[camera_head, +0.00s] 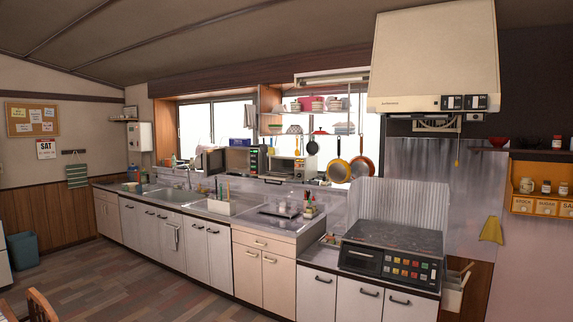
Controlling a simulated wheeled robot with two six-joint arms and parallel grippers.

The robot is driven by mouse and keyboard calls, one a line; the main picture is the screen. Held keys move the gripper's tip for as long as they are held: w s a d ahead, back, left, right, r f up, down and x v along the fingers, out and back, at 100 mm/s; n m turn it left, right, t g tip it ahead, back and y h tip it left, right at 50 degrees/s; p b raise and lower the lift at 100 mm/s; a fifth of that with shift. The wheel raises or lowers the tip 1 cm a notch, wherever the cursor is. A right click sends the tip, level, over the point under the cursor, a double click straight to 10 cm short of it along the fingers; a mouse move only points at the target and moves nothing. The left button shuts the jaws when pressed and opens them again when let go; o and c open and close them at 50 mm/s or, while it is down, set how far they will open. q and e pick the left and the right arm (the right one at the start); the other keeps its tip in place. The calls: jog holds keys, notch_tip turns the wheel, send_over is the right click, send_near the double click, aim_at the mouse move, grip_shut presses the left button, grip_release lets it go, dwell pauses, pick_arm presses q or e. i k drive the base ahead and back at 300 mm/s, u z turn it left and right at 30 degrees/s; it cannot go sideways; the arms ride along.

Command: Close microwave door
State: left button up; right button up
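A small microwave (237,160) stands on the ledge below the window at the back of the counter, left of the picture's middle. A control strip with a green display (262,153) is on its right side. A dark panel (214,161) juts out at its left and looks like its door standing open; it is small, so I cannot tell the angle. Neither of my grippers is in view.
A long counter with a sink (176,195) runs below the window. A cooktop (395,237) stands at the front right, and pans (361,166) hang behind it. A chair (38,305) shows at bottom left. The floor (130,275) before the cabinets is clear.

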aim_at(214, 163)
jog(key=z, duration=0.35)
jog(key=i, duration=3.55)
jog(key=u, duration=2.45)
jog(key=i, duration=5.5)
jog(key=z, duration=0.2)
